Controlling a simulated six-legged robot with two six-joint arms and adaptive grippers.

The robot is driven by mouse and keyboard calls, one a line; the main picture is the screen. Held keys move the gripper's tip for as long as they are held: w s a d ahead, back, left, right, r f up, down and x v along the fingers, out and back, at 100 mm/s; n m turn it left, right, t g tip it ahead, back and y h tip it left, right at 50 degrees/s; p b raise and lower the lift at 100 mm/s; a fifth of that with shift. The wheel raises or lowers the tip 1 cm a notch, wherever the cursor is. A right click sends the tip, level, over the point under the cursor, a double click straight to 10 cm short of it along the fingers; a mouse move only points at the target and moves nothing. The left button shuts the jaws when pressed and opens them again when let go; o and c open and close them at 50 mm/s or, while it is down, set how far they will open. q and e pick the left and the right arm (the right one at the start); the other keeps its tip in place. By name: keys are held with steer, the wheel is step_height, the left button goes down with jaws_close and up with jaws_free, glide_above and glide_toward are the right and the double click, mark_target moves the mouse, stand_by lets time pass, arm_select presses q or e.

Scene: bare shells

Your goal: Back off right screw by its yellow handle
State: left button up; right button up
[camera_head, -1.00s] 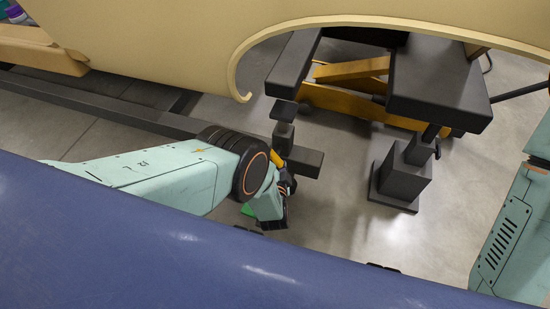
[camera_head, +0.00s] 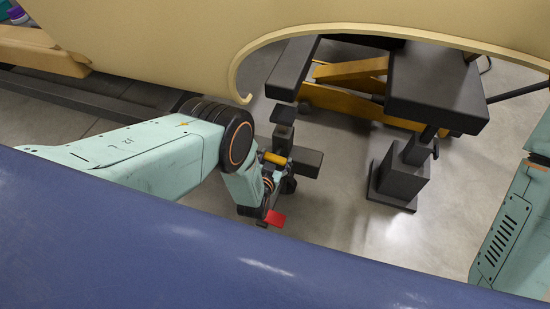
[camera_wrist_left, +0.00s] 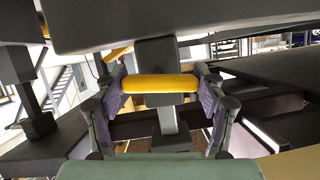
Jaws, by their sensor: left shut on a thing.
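The yellow handle (camera_head: 275,158) sits at the dark jack stand (camera_head: 308,162) on the left of the two in the head view. My left gripper (camera_head: 273,168) is shut on this handle. In the left wrist view, the yellow handle (camera_wrist_left: 160,83) lies level between the two fingers, one at each end, in front of a dark upright post (camera_wrist_left: 157,53). The screw itself cannot be made out clearly. My right arm shows at the right edge of the head view, but its gripper is out of sight.
A second dark stand (camera_head: 400,182) stands to the right on the grey floor. Dark pads (camera_head: 437,85) and a yellow frame (camera_head: 345,104) lie beyond. A large beige shell (camera_head: 150,45) with a curved edge hangs close above my left arm.

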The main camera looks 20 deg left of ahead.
arm_select(q)
steer(key=shift+a+f+n+h+b, duration=0.1)
steer(key=shift+n+h+b, duration=0.2)
steer(key=shift+n+h, duration=0.7)
steer(key=n+h+b, duration=0.1)
steer(key=n+h, duration=0.1)
steer(key=n, duration=0.2)
steer(key=n+t+h, duration=0.1)
steer(key=n+h, duration=0.1)
steer(key=n, duration=0.2)
steer(key=shift+s+h, duration=0.1)
steer(key=shift+h, duration=0.2)
steer(key=n+t, duration=0.1)
steer(key=n, duration=0.1)
steer(key=n+h, duration=0.1)
steer(key=n, duration=0.1)
steer(key=shift+n+t, duration=0.3)
steer(key=shift+t, duration=0.1)
steer(key=shift+n, duration=0.3)
steer(key=o, duration=1.2)
steer(key=shift+c, duration=0.2)
steer(key=v, duration=1.1)
steer(key=shift+s, duration=0.4)
